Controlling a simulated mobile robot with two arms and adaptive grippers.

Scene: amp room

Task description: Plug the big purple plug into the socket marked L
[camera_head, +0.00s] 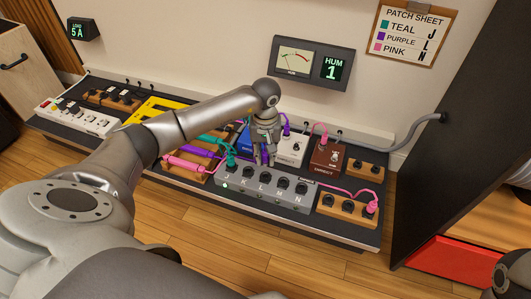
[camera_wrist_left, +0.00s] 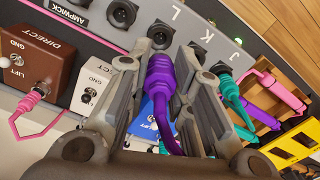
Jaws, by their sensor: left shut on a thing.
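My left gripper (camera_head: 264,152) is shut on the big purple plug (camera_wrist_left: 160,68), just behind the grey strip box (camera_head: 237,185) with sockets lettered J to N. In the left wrist view the gripper (camera_wrist_left: 160,85) has one finger on each side of the plug, and its purple cable trails back toward the wrist. The plug's front end points at the socket marked L (camera_wrist_left: 161,34), very close to it. I cannot tell whether it touches. In the head view socket L (camera_head: 264,175) looks empty. A teal plug (camera_head: 230,161) stands in socket J. My right gripper is not in view.
A patch sheet (camera_head: 414,32) on the wall lists teal J, purple L, pink N. A white pedal (camera_head: 291,150) and a brown pedal (camera_head: 327,155) stand behind the strip. Another purple plug (camera_head: 196,152) and a pink plug (camera_head: 184,164) lie at left. A black panel (camera_head: 460,120) stands at right.

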